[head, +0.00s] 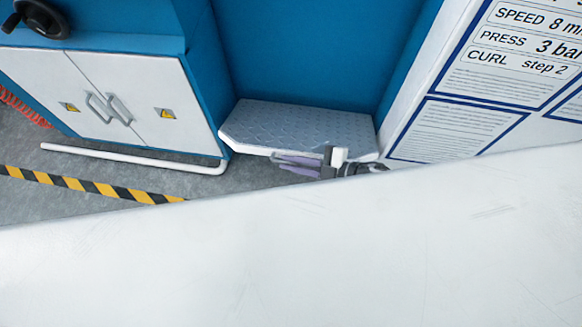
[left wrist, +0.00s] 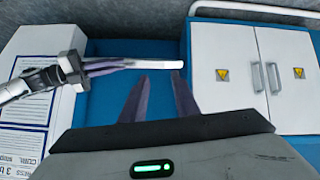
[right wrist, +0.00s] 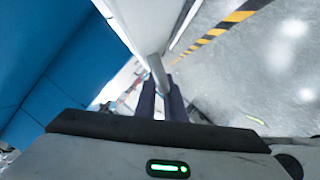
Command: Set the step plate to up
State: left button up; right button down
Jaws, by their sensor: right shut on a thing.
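The step plate (head: 300,122) is a grey plate with a raised tread pattern and a pale front edge. It sits low at the blue machine front, between the white cabinet and the printed panel, and its tread shows from above in the head view. My right gripper (head: 300,160) is shut at its front edge. In the right wrist view a grey bar-like piece (right wrist: 157,74) lies between the right fingers (right wrist: 161,98). The left wrist view shows my right gripper (left wrist: 105,68) along a thin pale strip. My left gripper (left wrist: 161,76) is open and empty there.
A white cabinet (head: 150,95) with two doors and handles stands left of the plate, with a white rail (head: 130,158) low in front. A printed panel (head: 490,80) is on the right. A large white scratched surface (head: 320,245) fills the foreground. The striped floor (head: 90,190) is clear.

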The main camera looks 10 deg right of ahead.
jog(key=shift+w+d+r+p, duration=0.15)
jog(key=shift+w+r+p, duration=0.15)
jog(key=shift+r, duration=0.35)
jog(key=shift+w+d+r+p, duration=0.15)
jog(key=shift+w+r, duration=0.15)
jog(key=shift+r, duration=0.3)
pick_arm(q)
jog(key=shift+s+a+r, duration=0.1)
jog(key=shift+a+r, duration=0.05)
jog(key=shift+r, duration=0.15)
pick_arm(e)
jog(key=shift+w+d+r, duration=0.1)
jog(key=shift+w+r, duration=0.25)
jog(key=shift+r, duration=0.1)
jog(key=c, duration=2.1)
grip_release()
pick_arm(q)
jog(key=r+p, duration=0.1)
jog(key=p, duration=0.2)
jog(key=shift+a+m+g, duration=0.2)
jog(key=shift+m+g, duration=0.2)
pick_arm(e)
jog(key=v, duration=1)
jog(key=shift+s+d, duration=0.1)
jog(key=shift+s, duration=0.05)
